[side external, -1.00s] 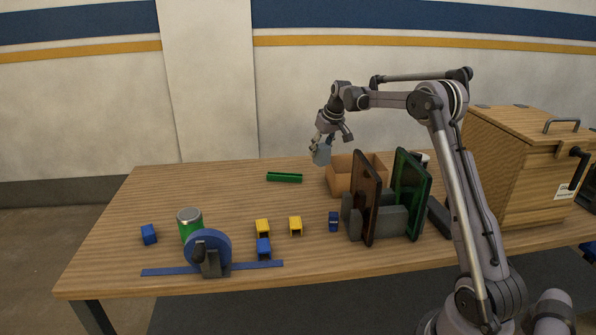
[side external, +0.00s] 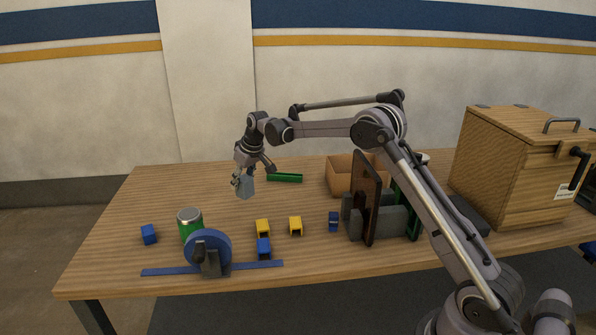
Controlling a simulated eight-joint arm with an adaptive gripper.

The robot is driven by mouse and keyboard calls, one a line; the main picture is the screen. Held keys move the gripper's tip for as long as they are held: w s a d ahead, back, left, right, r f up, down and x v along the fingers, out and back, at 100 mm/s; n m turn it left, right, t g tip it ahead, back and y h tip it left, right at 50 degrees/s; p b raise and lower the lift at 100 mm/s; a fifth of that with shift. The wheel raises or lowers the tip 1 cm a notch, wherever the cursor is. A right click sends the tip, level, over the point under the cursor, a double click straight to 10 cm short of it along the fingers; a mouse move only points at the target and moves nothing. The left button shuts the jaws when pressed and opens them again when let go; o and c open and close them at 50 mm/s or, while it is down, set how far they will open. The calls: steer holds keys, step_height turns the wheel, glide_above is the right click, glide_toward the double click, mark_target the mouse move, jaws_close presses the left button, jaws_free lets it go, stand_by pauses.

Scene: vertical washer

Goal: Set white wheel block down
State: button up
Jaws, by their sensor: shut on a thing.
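My gripper (side external: 242,180) hangs above the left-middle of the table, pointing down. It is shut on a pale grey-blue block (side external: 245,188), which I take to be the white wheel block. The block is held in the air, apart from the table top (side external: 170,190). The fingers partly cover it, so its full shape is hidden. A blue wheel (side external: 208,243) stands upright on a grey stand at the front left, with a flat blue strip (side external: 165,271) at its base.
A green can (side external: 190,225), yellow blocks (side external: 295,226), blue blocks (side external: 149,234) and a green bar (side external: 285,178) are on the table. Upright panels (side external: 364,200) in a grey rack, an open cardboard box (side external: 342,180) and a wooden cabinet (side external: 500,170) stand right. The back left is clear.

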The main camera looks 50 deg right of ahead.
steer(key=shift+w+a+f, duration=0.6)
steer(key=shift+a+f, duration=0.15)
steer(key=shift+f, duration=0.5)
steer(key=shift+w+a+f, duration=0.55)
steer(key=shift+a+f, duration=0.25)
steer(key=shift+f, duration=0.45)
steer(key=shift+w+a+f, duration=0.6)
steer(key=shift+a+f, duration=0.15)
steer(key=shift+f, duration=0.5)
steer(key=shift+f, duration=0.15)
steer(key=o, duration=1.3)
